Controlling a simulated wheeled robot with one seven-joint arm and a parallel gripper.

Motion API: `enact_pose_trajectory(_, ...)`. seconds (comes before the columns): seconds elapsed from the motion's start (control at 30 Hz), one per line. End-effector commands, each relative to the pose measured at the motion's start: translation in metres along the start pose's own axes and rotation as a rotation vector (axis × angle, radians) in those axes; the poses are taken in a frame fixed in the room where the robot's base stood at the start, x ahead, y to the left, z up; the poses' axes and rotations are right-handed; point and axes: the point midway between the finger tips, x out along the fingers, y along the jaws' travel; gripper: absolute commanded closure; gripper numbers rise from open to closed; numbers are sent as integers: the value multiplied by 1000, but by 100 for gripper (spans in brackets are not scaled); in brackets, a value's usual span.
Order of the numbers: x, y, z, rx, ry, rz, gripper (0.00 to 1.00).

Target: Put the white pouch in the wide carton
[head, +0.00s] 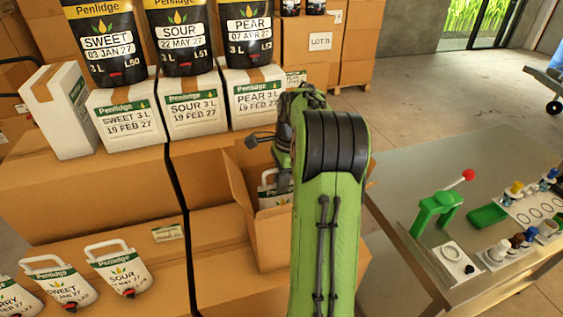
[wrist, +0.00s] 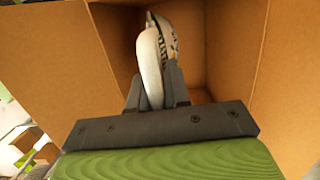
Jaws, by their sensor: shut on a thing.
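The wide carton (head: 244,204) is an open brown cardboard box in the middle of the head view, partly hidden behind my green arm. A white pouch with a green label band (head: 268,190) shows at the carton's opening. In the wrist view, my gripper (wrist: 158,88) is shut on the white pouch (wrist: 150,62), seen edge-on between the two grey fingers. The pouch is inside or just within the opening, with brown carton walls (wrist: 238,50) around it. Whether it touches the bottom cannot be told. The fingertips are hidden in the head view.
More white pouches (head: 122,270) stand at lower left. White cartons (head: 195,106) and black pouches line the back. Brown boxes (head: 90,200) fill the left. A metal table (head: 420,180) at right holds a green press (head: 436,208) and small bottles.

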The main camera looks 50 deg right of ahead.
Motion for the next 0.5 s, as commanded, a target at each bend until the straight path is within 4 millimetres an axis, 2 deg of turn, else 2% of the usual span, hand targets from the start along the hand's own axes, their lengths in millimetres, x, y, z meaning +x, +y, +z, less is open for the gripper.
enact_pose_trajectory(0.03, 14, 0, -1, -1, 0, 1, 100)
enact_pose_trajectory(0.1, 28, 0, -4, 0, 0, 1, 100)
enact_pose_trajectory(0.33, 54, -1, -8, -1, 1, -2, 100)
enact_pose_trajectory(0.5, 82, -1, -12, -2, 0, 0, 100)
